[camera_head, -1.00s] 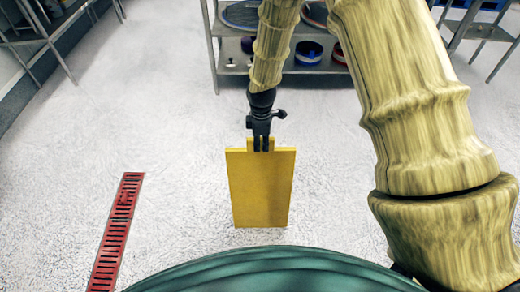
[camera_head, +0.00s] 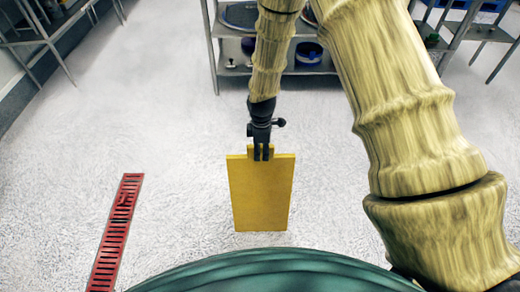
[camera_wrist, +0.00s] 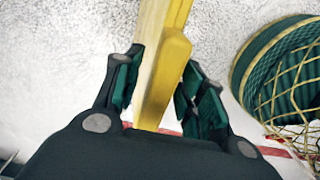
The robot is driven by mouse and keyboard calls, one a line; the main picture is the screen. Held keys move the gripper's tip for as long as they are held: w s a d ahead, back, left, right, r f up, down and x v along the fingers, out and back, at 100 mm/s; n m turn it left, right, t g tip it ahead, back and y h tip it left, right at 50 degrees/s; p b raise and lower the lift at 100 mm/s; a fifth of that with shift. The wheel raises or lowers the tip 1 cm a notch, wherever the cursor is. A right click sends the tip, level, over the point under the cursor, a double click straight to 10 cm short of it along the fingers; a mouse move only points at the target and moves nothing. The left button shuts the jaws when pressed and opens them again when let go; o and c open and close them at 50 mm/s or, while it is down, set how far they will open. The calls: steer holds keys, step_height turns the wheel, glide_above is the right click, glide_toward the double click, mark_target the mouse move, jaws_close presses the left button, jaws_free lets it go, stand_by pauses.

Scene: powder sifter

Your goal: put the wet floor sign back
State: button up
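The yellow wet floor sign (camera_head: 261,195) hangs upright below my gripper (camera_head: 261,152) in the head view, over the pale floor. Its top tab is between the two fingers. In the wrist view, the sign's yellow edge (camera_wrist: 165,75) runs between the fingers of my gripper (camera_wrist: 160,95), which press close on both sides of it. The sign's face shows no visible marking. I cannot tell whether its lower edge touches the floor.
A red floor drain grate (camera_head: 115,232) lies to the left of the sign. A metal shelf (camera_head: 232,72) with pans and tubs stands at the back. Metal tables stand at the back left (camera_head: 50,40) and back right (camera_head: 465,30). The floor around the sign is clear.

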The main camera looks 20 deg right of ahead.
step_height(320, 180, up, 12)
steer(key=p, duration=0.1)
steer(key=shift+r+p, duration=0.15)
steer(key=shift+p, duration=0.15)
stand_by(0.4)
stand_by(0.4)
steer(key=s+f+m+p, duration=0.4)
steer(key=s+f, duration=0.1)
steer(key=s, duration=0.4)
steer(key=s+f+m+p, duration=0.4)
steer(key=s, duration=0.4)
steer(key=s+d+m+p, duration=0.2)
steer(key=s+m+p, duration=0.5)
steer(key=s, duration=1.1)
steer(key=shift+s+d+r, duration=0.2)
steer(key=shift+s+d, duration=0.2)
